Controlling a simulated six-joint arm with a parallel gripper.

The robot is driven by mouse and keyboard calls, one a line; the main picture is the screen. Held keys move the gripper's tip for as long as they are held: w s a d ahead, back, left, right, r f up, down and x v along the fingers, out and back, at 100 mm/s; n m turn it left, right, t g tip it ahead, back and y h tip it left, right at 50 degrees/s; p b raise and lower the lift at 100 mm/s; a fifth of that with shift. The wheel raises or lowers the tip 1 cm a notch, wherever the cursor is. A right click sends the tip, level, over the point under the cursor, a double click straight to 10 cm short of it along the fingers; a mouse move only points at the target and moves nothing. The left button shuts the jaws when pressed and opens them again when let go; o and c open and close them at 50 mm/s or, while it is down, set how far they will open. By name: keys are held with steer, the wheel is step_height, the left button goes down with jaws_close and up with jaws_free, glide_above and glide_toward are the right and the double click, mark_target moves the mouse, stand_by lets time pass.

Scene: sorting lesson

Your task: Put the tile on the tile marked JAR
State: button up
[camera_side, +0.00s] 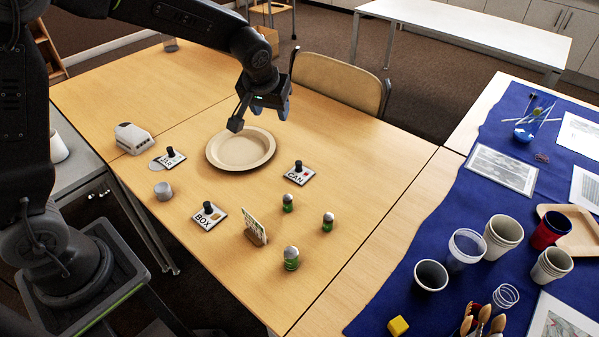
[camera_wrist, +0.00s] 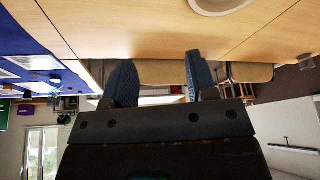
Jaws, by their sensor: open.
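A white tile with a black knob (camera_side: 170,158) lies at the left of the table, beside or partly over a grey disc; its letters are partly hidden and I cannot read them fully. The tile marked CAN (camera_side: 295,177), with a red patch and black knob, lies right of the plate. The tile marked BOX (camera_side: 203,222), with a brown patch and black knob, lies nearer the front. My gripper (camera_side: 260,113) is open and empty above the back part of the plate, apart from every tile. Its spread fingers show in the wrist view (camera_wrist: 159,80), with no tile between them.
A round tan plate (camera_side: 240,160) sits mid-table. A white device (camera_side: 132,138), a grey cylinder (camera_side: 163,191), a card in a wooden stand (camera_side: 255,232) and several green-and-silver pieces (camera_side: 291,259) stand around. Cups crowd the blue cloth (camera_side: 415,222) at right.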

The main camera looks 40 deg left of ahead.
steer(key=n, duration=0.1)
glide_toward(299, 163)
steer(key=shift+g, duration=0.4)
steer(key=x, duration=0.4)
steer(key=shift+w+a+f, duration=0.15)
steer(key=shift+w+a, duration=0.1)
steer(key=shift+w, duration=0.05)
steer(key=shift+x, duration=2.75)
steer(key=shift+w+d, duration=0.1)
steer(key=shift+d, duration=0.05)
steer(key=shift+c, duration=0.5)
jaws_close()
